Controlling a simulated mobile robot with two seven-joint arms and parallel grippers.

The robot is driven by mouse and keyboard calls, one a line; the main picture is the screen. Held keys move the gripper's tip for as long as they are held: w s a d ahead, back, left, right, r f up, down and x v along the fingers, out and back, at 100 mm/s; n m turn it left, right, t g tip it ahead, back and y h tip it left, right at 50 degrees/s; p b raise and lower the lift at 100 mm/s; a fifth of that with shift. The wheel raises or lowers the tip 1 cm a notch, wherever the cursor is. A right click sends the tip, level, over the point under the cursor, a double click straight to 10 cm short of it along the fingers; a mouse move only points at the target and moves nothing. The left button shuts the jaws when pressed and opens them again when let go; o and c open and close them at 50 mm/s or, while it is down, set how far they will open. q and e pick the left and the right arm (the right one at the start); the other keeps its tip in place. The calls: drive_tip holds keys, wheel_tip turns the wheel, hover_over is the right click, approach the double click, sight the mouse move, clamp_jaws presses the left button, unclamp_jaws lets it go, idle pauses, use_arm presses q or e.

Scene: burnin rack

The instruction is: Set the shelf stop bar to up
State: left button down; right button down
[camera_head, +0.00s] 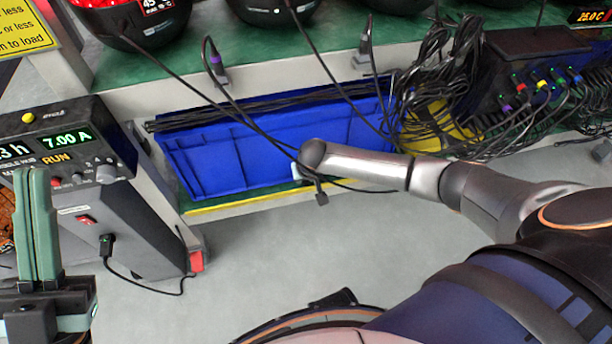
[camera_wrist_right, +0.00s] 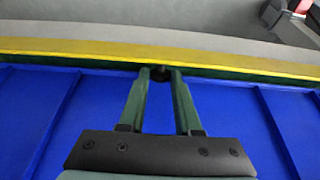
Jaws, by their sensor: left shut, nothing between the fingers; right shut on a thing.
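A yellow strip (camera_head: 262,200), which looks like the shelf stop bar, runs along the lower shelf's front edge below a blue bin. In the right wrist view the yellow strip (camera_wrist_right: 100,48) crosses the upper part, with the blue bin (camera_wrist_right: 35,110) behind the fingers. My right gripper (camera_wrist_right: 161,73) has its fingertips closed around a small dark knob (camera_wrist_right: 161,72) at the strip's inner edge. In the head view the right fingers are hidden behind my arm. Whether the bar is up or down is hard to tell. My left gripper (camera_head: 37,174) is shut and empty, fingers upright, at the far left.
The blue bin (camera_head: 215,160) fills the lower shelf. Black cables hang before it from the green upper shelf (camera_head: 310,60). A power unit (camera_head: 70,150) reading 7.00 A stands at left, near my left gripper. Tangled cables (camera_head: 440,100) lie at right. Grey floor (camera_head: 270,255) is clear.

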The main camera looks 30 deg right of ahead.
drive_tip(key=shift+w+r+p, duration=0.4)
drive_tip(key=shift+r+p, duration=0.1)
drive_tip(key=shift+w+d+f+g+p, duration=0.15)
drive_tip(key=shift+g+p, duration=0.15)
drive_tip(key=shift+p, duration=0.55)
use_arm(q)
drive_tip(key=shift+w+a+f+n+y+p, duration=0.1)
drive_tip(key=shift+w+a+n+y+p, duration=0.1)
drive_tip(key=shift+w+n+y, duration=0.5)
drive_tip(key=shift+w+a+f+n+y+p, duration=0.1)
drive_tip(key=shift+w+a+n+y, duration=0.1)
drive_tip(key=shift+w+n+y, duration=0.5)
use_arm(e)
drive_tip(key=shift+f, duration=0.3)
use_arm(q)
drive_tip(key=shift+w+r+y, duration=0.1)
drive_tip(key=shift+y, duration=0.2)
use_arm(e)
drive_tip(key=c, duration=0.7)
unclamp_jaws()
drive_tip(key=shift+s, duration=0.25)
drive_tip(key=shift+o, duration=0.2)
